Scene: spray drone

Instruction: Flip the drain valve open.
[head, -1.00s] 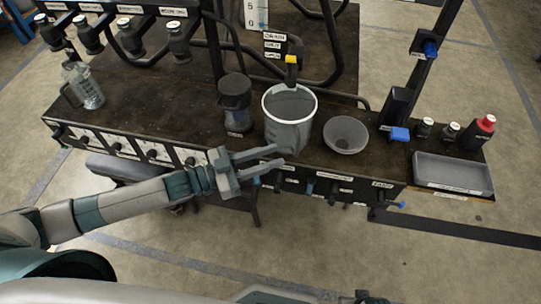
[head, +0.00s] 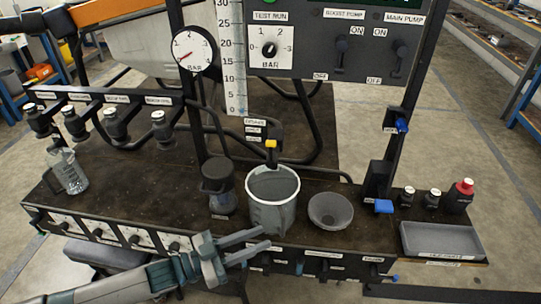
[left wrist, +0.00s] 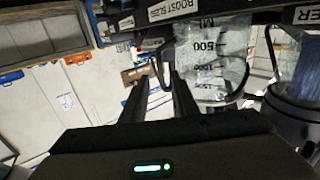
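The drain valve (head: 271,145) has a yellow-tipped handle on a black outlet above the bucket, at the middle of the head view. A label plate (head: 255,129) with several lines, too small to read surely, is just above it. A grey bucket (head: 273,198) stands under the valve; a clear part with a printed scale (left wrist: 210,60) in the left wrist view may be it. My left gripper (head: 267,241) is low at the bench's front edge, in front of the bucket, below and apart from the valve. Its fingers (left wrist: 159,85) are apart and empty. My right gripper is not in view.
A dark-lidded filter cup (head: 218,188) stands left of the bucket and a grey funnel (head: 330,211) right of it. A glass jug (head: 68,171) is at the far left. A grey tray (head: 442,240) and small bottles are at right. A panel with switches (head: 340,45) rises behind.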

